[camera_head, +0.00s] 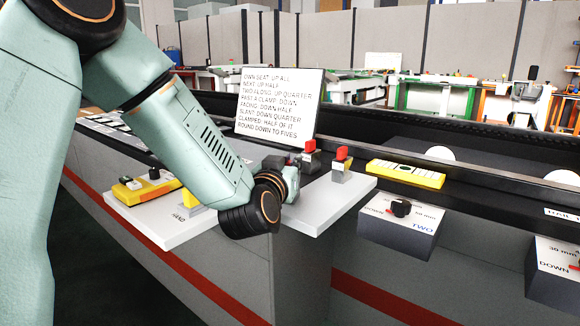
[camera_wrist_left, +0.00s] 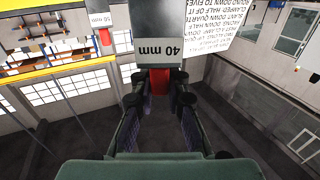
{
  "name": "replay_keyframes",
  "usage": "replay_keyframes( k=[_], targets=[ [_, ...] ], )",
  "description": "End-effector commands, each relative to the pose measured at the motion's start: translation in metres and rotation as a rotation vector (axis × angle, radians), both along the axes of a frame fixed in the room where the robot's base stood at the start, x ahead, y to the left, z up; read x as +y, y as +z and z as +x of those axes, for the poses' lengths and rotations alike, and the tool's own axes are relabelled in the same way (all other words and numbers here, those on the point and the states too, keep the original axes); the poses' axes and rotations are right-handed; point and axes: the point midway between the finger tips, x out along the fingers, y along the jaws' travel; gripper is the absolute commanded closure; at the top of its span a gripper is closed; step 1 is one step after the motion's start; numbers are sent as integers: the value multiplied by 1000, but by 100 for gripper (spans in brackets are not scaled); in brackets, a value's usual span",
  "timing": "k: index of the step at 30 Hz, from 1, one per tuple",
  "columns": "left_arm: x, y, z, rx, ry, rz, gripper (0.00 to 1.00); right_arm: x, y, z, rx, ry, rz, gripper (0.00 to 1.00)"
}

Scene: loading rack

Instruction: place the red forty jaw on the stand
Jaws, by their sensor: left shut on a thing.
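The red forty jaw shows close up in the left wrist view: a grey block marked "40 mm" (camera_wrist_left: 168,48) with a red grip (camera_wrist_left: 160,80). My left gripper (camera_wrist_left: 160,105) is shut on the red grip, a finger on either side. In the head view my left gripper (camera_head: 291,172) is largely hidden behind its own wrist, over the pale shelf (camera_head: 335,205). A red-topped piece (camera_head: 310,146) beside it seems to be the held jaw. Another red-topped jaw (camera_head: 341,153) is to its right. I cannot tell which surface is the stand. My right gripper is out of view.
A board with writing (camera_head: 280,105) stands behind. A yellow box with knobs (camera_head: 146,187) and a yellow block (camera_head: 188,198) are left on the pale surface. A yellow strip (camera_head: 405,174) lies right on the rail. A knob box marked "TWO" (camera_head: 400,240) projects from the front.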

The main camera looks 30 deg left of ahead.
Motion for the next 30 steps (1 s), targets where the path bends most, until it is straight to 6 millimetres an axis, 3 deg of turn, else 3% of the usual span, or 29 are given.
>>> replay_keyframes(
  k=[5,6,14,30],
  targets=[
    [0,-1,0,-2,0,2,100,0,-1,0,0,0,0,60],
    [0,-2,0,1,0,1,86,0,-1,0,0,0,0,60],
    [0,-2,0,1,0,0,64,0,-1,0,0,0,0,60],
    [0,1,0,1,-1,1,64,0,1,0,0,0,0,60]
  ],
)
